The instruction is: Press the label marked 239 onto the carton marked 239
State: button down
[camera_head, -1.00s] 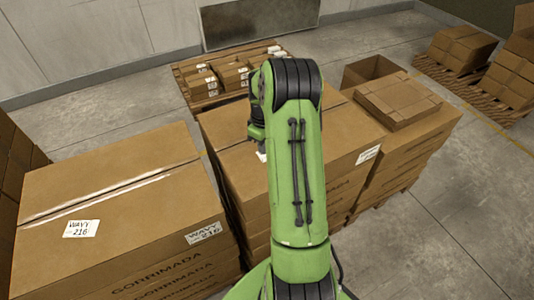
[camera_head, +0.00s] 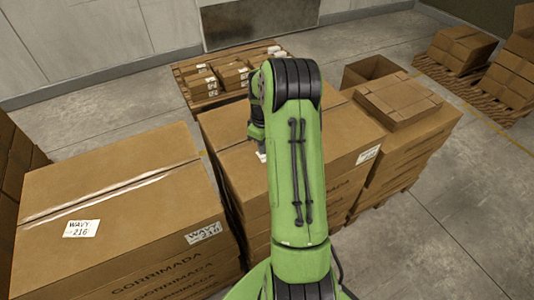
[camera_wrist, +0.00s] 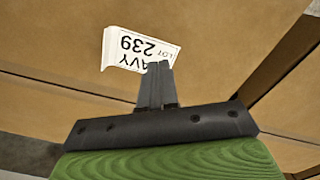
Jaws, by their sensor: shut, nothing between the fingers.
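The label marked 239 (camera_wrist: 130,48) is white and lies on the top of a brown carton (camera_wrist: 60,40) in the wrist view. Its left edge looks slightly lifted, and a fingertip covers its lower part. My gripper (camera_wrist: 158,68) is shut with nothing between its fingers, and its tips are at the label's edge. In the head view this carton (camera_head: 340,130) stands in the middle, mostly behind my green arm. A scrap of the white label (camera_head: 261,156) shows beside the arm.
A carton marked 216 (camera_head: 110,190) stands at the left, with labels on its top and side. Pallets with small boxes (camera_head: 232,76) stand at the back.

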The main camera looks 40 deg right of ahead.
jog(key=shift+f+b, duration=0.6)
jog(key=shift+f, duration=0.2)
dwell(0.5)
dwell(0.4)
notch_tip(320, 180, up, 7)
jog(key=p, duration=0.5)
jog(key=shift+p, duration=0.3)
